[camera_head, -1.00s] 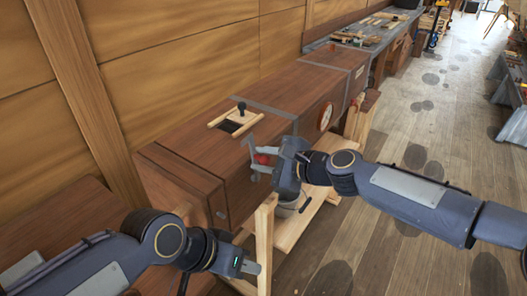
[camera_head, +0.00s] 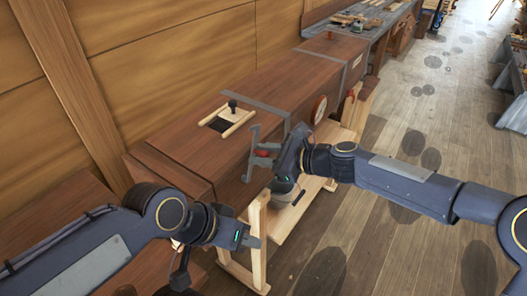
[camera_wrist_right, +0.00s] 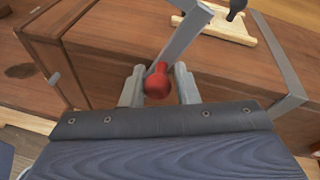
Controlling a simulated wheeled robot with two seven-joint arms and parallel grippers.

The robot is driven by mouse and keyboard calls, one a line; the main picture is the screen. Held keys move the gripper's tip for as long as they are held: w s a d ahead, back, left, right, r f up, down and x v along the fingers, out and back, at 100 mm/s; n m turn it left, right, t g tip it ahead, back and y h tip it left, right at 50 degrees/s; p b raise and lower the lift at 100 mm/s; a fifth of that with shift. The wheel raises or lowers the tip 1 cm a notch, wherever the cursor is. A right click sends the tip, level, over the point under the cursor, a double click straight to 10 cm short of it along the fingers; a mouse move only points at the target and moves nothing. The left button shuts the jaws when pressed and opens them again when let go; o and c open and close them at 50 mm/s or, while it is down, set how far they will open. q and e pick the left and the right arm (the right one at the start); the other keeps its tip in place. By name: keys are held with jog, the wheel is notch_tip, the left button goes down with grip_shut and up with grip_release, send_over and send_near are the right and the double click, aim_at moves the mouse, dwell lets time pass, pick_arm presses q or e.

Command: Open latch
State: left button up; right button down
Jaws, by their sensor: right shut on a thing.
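The latch is a grey metal lever with a red knob on the front side of a long brown wooden chest (camera_head: 285,83). In the right wrist view the grey lever (camera_wrist_right: 184,38) slants up and right from the red knob (camera_wrist_right: 157,84). My right gripper (camera_wrist_right: 159,86) has one finger on each side of the knob and is shut on it. In the head view the right gripper (camera_head: 267,155) is at the chest's front, and the red knob shows partly between its fingers. My left gripper (camera_head: 253,241) is low in front of the chest, apart from the latch; its jaw gap is unclear.
A small wooden frame with a black knob (camera_head: 232,103) sits on the chest top around a dark opening. A grey bucket (camera_head: 283,192) stands on the wooden stand below the right gripper. A wooden wall rises behind the chest. Open plank floor (camera_head: 375,235) lies to the right.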

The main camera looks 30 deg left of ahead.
jog(key=shift+w+r, duration=0.1)
jog(key=shift+r, duration=0.05)
jog(key=c, duration=1.2)
grip_release()
jog(key=shift+d, duration=0.1)
jog(key=shift+d, duration=0.35)
jog(key=b+v, duration=0.2)
jog(key=v, duration=0.5)
jog(key=shift+a, duration=0.1)
